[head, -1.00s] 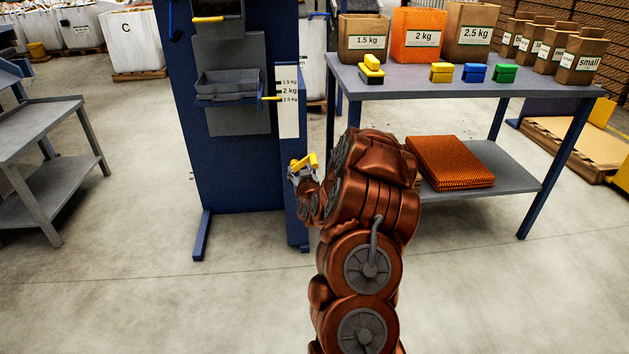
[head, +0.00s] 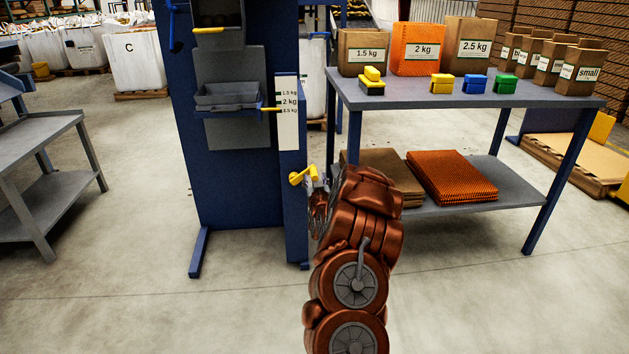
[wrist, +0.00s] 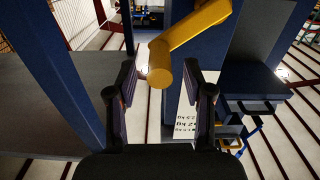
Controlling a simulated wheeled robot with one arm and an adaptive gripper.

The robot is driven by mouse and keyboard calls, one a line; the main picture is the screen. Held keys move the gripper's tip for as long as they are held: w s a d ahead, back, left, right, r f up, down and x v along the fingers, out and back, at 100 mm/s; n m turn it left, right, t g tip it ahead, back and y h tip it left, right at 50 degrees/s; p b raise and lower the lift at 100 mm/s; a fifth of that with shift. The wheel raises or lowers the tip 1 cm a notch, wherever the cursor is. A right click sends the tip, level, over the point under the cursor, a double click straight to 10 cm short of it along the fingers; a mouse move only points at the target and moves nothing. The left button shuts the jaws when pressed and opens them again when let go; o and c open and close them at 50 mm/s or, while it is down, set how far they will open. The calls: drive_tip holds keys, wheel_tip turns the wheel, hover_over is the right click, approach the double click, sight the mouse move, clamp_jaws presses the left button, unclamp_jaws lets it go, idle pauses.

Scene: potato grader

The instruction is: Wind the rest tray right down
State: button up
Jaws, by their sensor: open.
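The rest tray (head: 228,97) is a shallow grey tray on a blue bracket at the front of the blue grader column. Its yellow pointer (head: 270,110) stands about level with the lowest label of the white weight scale (head: 288,112). The yellow crank (head: 302,176) is on the narrow blue post, lower right. My gripper (head: 316,180) is beside the crank. In the wrist view my gripper (wrist: 159,82) is open, and the crank's round grip (wrist: 161,76) shows between the fingertips. I cannot tell whether they touch it. The scale (wrist: 186,115) appears upside down there.
A blue-grey table (head: 440,94) close on the right carries bags and coloured blocks, with stacked bags (head: 452,178) on its lower shelf. A grey bench (head: 40,145) stands at the left. The floor between bench and column is clear.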

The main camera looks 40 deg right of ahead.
drive_tip(key=shift+x, duration=0.85)
drive_tip(key=shift+c, duration=0.5)
clamp_jaws()
